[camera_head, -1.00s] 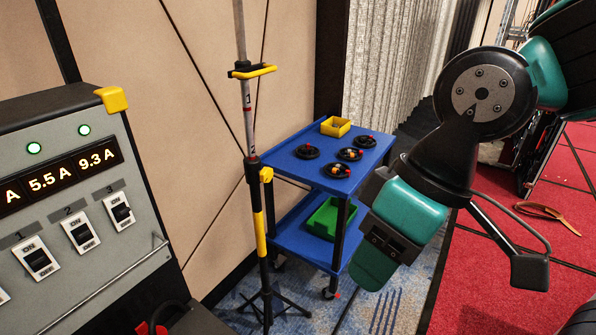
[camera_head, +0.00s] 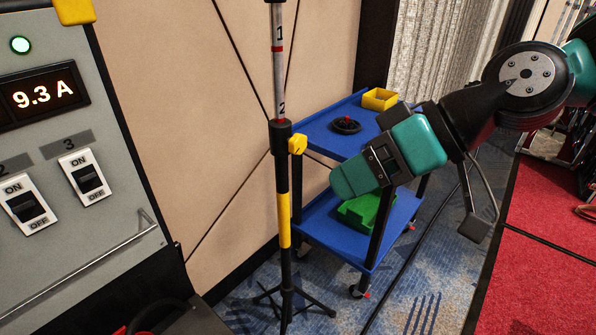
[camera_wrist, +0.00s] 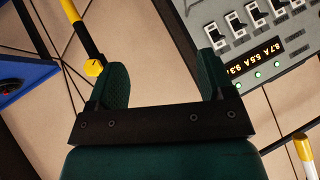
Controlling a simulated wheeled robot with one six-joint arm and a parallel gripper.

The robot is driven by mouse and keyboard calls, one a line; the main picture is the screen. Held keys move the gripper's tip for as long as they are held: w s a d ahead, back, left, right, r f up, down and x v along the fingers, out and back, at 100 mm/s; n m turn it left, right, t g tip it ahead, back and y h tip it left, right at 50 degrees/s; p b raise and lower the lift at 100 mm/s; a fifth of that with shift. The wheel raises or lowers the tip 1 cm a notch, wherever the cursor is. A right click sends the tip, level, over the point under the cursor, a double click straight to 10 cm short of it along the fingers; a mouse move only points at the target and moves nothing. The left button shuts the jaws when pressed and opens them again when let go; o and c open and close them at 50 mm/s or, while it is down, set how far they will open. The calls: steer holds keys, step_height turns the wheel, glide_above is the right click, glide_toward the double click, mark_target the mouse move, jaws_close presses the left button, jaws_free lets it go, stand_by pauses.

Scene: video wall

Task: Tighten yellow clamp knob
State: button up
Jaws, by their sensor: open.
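The yellow clamp knob (camera_head: 298,144) sits on the right side of the black collar (camera_head: 281,134) of an upright stand pole (camera_head: 279,50). My gripper (camera_head: 345,182) is to the right of the knob and lower, in front of the blue cart, apart from the pole. In the wrist view my gripper (camera_wrist: 165,85) has its two jaws spread with nothing between them. There the yellow knob (camera_wrist: 94,68) shows just left of the left jaw, on the slanted pole. Only one side of the jaws shows in the head view.
A blue cart (camera_head: 325,213) with a yellow bin (camera_head: 380,99), a black coiled item (camera_head: 346,125) and a green bin (camera_head: 362,211) stands behind my gripper. A grey switch panel (camera_head: 110,215) stands at left. The stand's tripod legs (camera_head: 287,294) spread on the carpet.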

steer(key=w+d+f+t+y+b, duration=0.25)
steer(key=w+f+t+b, duration=0.25)
steer(key=w+f+b, duration=0.45)
steer(key=m+t+b, duration=0.3)
steer(key=t+b, duration=0.2)
steer(key=b, duration=0.2)
glide_toward(302, 144)
steer(key=shift+y, duration=0.45)
steer(key=p+x, duration=0.4)
steer(key=x, duration=0.6)
steer(key=shift+w+a+f+p, duration=0.15)
steer(key=shift+w+p, duration=0.15)
steer(key=shift+p, duration=0.05)
steer(key=c, duration=0.9)
